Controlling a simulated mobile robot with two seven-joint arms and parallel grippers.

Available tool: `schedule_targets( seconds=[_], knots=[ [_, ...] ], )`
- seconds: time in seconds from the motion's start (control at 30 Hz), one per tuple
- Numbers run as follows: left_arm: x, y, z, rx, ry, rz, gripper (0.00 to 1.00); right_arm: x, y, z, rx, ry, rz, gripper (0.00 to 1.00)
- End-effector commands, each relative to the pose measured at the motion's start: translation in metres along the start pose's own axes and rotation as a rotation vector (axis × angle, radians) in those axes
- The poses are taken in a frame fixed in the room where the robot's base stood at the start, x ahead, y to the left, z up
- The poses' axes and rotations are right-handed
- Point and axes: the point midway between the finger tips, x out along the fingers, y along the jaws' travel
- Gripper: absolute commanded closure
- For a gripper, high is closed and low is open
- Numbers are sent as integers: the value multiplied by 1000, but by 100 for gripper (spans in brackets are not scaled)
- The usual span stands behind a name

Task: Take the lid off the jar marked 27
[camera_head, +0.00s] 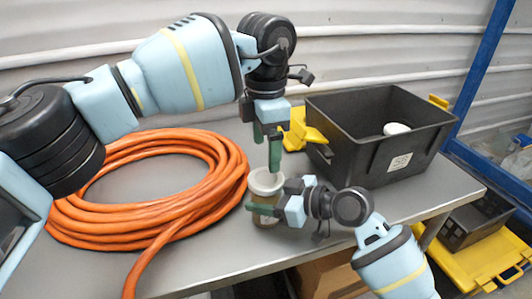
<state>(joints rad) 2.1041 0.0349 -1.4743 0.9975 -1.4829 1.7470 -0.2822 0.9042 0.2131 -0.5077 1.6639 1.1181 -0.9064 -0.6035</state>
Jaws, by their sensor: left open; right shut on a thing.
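A jar (264,221) with a white lid (266,178) on top stands upright near the table's front edge. No number is readable on it. My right gripper (262,209) comes from the right and is shut on the jar's body, below the lid. My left gripper (267,153) points down with its green fingers open. It is just above the lid, and one fingertip overlaps the lid's far edge in the picture. I cannot tell whether that finger touches the lid.
A coil of orange hose (150,232) lies left of the jar on the grey table (216,268). A black crate (350,160) with yellow handles and a white label stands at right, with a white round thing (397,128) inside. A blue post (478,75) rises behind.

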Motion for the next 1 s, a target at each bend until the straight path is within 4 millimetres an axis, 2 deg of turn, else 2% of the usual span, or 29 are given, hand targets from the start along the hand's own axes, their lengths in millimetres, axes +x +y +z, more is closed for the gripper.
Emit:
schedule_targets(
  seconds=[0.27, 0.7, 1.0],
  knots=[
    [7, 0, 0, -5, 2, -2, 22, 0, 0, 0, 1, 0, 0, 100],
    [65, 0, -1, -5, 2, -1, 22, 0, 0, 0, 1, 0, 0, 100],
    [79, 0, 0, -6, 0, 0, 22, 0, 0, 0, 1, 0, 0, 100]
  ],
)
